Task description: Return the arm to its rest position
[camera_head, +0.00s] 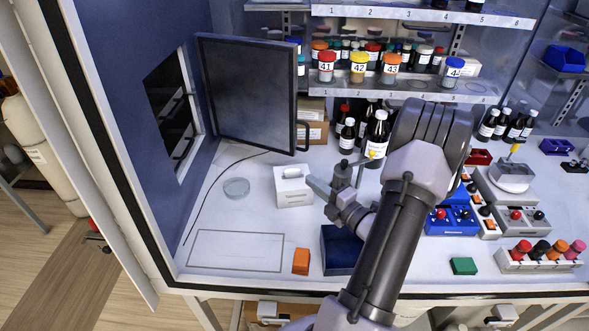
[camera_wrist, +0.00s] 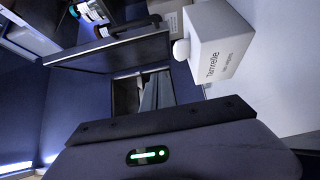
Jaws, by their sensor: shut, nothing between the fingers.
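My arm reaches up from the front of the bench in the head view and bends back down behind its elbow. My gripper (camera_head: 318,187) is shut and empty, above the bench and pointing left. Its tip is close to the right side of a white tissue box (camera_head: 293,186) in the picture; I cannot tell whether they touch. The same white box shows at the upper right of the wrist view (camera_wrist: 219,45).
A dark hatch door (camera_head: 247,95) stands open at the left. Brown bottles (camera_head: 376,135) stand behind my arm. A blue box (camera_head: 341,250) and an orange block (camera_head: 301,261) lie in front. The outlined area (camera_head: 236,251) at front left is clear.

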